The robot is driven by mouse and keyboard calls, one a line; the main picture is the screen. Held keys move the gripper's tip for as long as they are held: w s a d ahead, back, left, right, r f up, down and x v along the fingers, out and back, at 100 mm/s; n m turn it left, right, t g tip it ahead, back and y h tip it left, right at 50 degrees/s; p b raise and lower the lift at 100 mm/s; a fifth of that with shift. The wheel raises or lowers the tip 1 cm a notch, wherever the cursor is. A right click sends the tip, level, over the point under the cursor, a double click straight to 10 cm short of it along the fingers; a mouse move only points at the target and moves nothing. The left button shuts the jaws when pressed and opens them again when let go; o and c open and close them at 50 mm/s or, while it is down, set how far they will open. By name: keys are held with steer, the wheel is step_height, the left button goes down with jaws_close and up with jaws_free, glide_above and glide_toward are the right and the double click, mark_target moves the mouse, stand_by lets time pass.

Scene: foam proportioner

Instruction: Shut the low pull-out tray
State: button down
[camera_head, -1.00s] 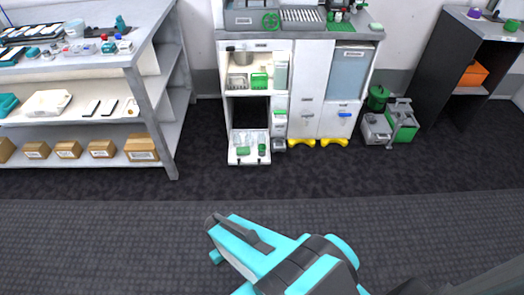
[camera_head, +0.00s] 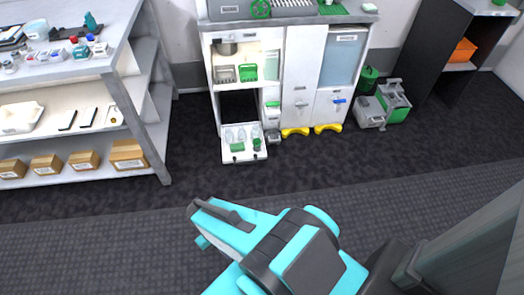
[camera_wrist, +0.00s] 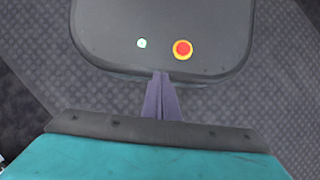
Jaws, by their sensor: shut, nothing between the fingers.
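The low pull-out tray (camera_head: 243,156) sticks out at the foot of the white cabinet (camera_head: 306,75) in the head view. It holds clear bottles and green items, and small dark knobs show on its front. My gripper (camera_head: 196,206) is shut and empty. It is in the foreground, well short of the tray, with dark floor between them. In the wrist view the closed fingers (camera_wrist: 161,98) point at a dark grey panel with a red button and a small pale button. The tray is not in the wrist view.
A shelf unit (camera_head: 88,172) with cardboard boxes stands at the left. Yellow feet (camera_head: 328,128) stick out under the cabinet, and a grey and green unit (camera_head: 393,100) stands to its right. A dark shelf (camera_head: 440,55) is further right. The floor before the tray is clear.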

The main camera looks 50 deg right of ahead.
steer(key=shift+a, duration=0.15)
steer(key=shift+f, duration=0.1)
steer(key=w+d+f+m+t+y+b, duration=0.35)
steer(key=w+d+f+m+b, duration=0.2)
steer(key=w+f+b, duration=0.6)
steer(key=w+d+f+m+t+b, duration=0.2)
steer(key=w+d+m+t+b, duration=0.1)
steer(key=w+d, duration=0.4)
steer(key=w+d+f+m+t+b, duration=0.2)
steer(key=w+d+m, duration=0.1)
steer(key=w+d, duration=0.4)
steer(key=d+m+t+h+b, duration=0.6)
steer(key=d+m+b, duration=0.4)
steer(key=d, duration=2.7)
steer(key=b, duration=0.2)
steer(key=shift+w+d+f+b, duration=0.3)
steer(key=shift+w+d+f, duration=0.05)
steer(key=shift+d, duration=0.05)
